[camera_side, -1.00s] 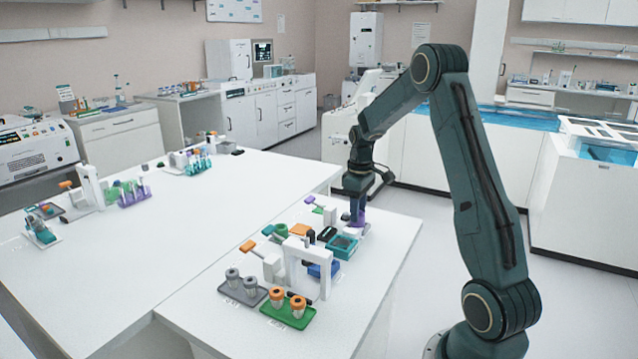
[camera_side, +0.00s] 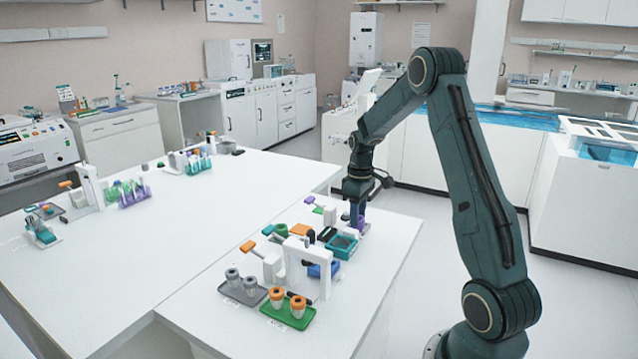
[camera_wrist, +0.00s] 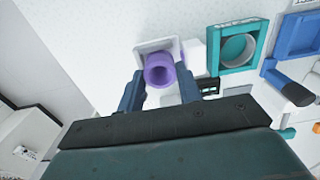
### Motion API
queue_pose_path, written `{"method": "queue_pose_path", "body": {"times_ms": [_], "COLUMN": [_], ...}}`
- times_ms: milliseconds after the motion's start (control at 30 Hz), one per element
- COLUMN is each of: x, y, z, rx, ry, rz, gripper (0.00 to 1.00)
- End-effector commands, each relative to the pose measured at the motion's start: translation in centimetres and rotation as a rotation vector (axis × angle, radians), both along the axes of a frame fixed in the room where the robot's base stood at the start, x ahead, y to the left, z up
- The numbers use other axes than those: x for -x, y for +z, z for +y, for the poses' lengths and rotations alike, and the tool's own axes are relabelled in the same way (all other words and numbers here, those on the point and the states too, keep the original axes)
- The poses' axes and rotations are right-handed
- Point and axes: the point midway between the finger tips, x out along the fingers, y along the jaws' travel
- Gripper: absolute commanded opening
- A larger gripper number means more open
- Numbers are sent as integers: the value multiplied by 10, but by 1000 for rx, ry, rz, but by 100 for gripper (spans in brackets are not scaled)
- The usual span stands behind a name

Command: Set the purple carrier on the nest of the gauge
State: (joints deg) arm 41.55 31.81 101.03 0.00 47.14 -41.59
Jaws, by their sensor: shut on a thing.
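The purple carrier (camera_wrist: 160,70) is a ring-like piece with an open round bore, seen from above in the wrist view. My gripper (camera_wrist: 159,84) is shut on it, with one blue finger on each side. In the side view my gripper (camera_side: 357,214) points down at the bench's far right edge, and a little of the purple carrier (camera_side: 361,224) shows beside the fingers. A white square-rimmed seat (camera_wrist: 144,48), which looks like the gauge's nest, lies right under or behind the carrier. I cannot tell whether the carrier touches it.
A teal square frame (camera_wrist: 213,63) stands close to the right of the carrier in the wrist view, with a blue block (camera_wrist: 297,36) beyond. A white arch (camera_side: 325,270), a green tray (camera_side: 287,314) and a grey tray (camera_side: 240,294) stand nearer the front.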

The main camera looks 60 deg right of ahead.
Motion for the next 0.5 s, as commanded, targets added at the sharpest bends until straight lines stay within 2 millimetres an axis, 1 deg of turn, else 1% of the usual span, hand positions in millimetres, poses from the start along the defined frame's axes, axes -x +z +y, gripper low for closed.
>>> {"method": "queue_pose_path", "body": {"times_ms": [400, 433, 500], "x": [0, 0, 0], "y": [-3, -3, -3], "z": [0, 0, 0], "rx": [0, 0, 0], "ry": [0, 0, 0], "rz": [0, 0, 0], "gripper": [20, 41, 55]}}
